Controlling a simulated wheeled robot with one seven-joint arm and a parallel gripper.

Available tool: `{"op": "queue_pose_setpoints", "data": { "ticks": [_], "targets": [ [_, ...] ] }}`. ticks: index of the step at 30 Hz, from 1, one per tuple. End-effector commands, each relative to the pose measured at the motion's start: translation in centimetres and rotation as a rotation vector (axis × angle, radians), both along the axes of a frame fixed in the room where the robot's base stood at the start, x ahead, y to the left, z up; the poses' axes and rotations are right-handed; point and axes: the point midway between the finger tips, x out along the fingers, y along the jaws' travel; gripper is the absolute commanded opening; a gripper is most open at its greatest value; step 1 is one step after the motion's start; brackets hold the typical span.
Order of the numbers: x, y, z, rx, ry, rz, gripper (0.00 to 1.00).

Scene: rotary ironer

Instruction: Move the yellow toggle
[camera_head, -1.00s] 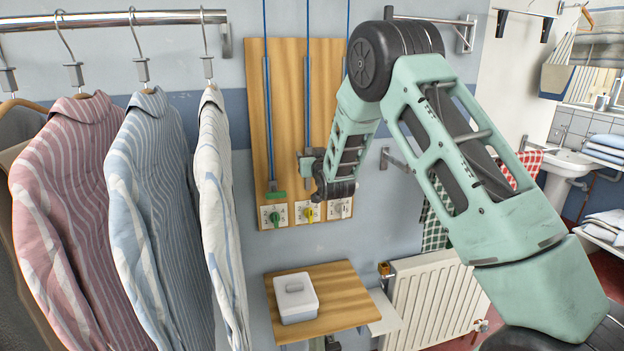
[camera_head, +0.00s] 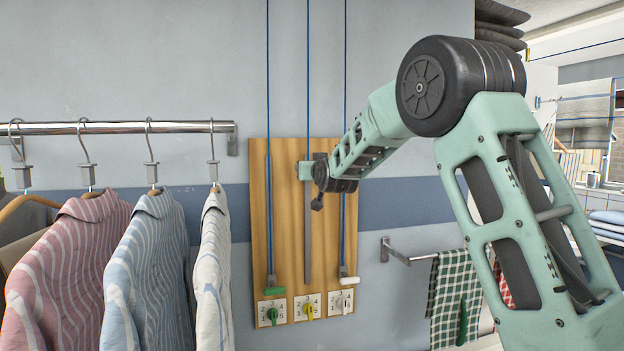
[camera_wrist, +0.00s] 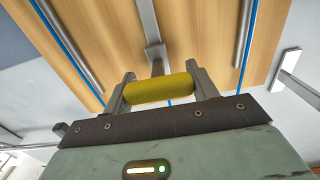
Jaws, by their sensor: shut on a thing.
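The yellow toggle shows in the wrist view as a yellow cylinder (camera_wrist: 158,91) lying crosswise between the two fingers of my gripper (camera_wrist: 162,88). My gripper is shut on its ends. In the head view my gripper (camera_head: 306,172) is at the upper part of a wooden board (camera_head: 288,220), on the middle grey track (camera_head: 308,240). The toggle itself is hidden or too small to make out there. The middle blue cord (camera_head: 307,80) runs up from that place. A plate with a yellow knob (camera_head: 309,310) is at the bottom of this track.
A green toggle (camera_head: 271,294) and a white toggle (camera_head: 348,281) hang low on the left and right cords. Striped shirts (camera_head: 145,270) hang from a rail (camera_head: 110,128) at left. A towel bar (camera_head: 400,252) with checked cloths (camera_head: 455,285) is to the right.

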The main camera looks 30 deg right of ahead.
Motion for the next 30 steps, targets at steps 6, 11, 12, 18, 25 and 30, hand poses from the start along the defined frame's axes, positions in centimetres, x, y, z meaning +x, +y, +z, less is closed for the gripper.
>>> {"op": "queue_pose_setpoints", "data": {
  "ticks": [6,11,12,18,25,30],
  "targets": [
    [0.0,-0.1,0.9,-0.002,-0.012,-0.001,0.17],
    [0.0,-0.1,1.0,-0.003,-0.015,-0.001,0.17],
    [0.0,-0.1,1.1,-0.003,-0.016,-0.001,0.64],
    [0.0,0.0,0.7,-0.003,-0.010,-0.001,0.80],
    [-0.3,0.1,0.5,-0.002,-0.007,0.000,0.80],
    [-2.4,0.7,0.2,-0.002,-0.007,0.001,0.80]
  ]
}}
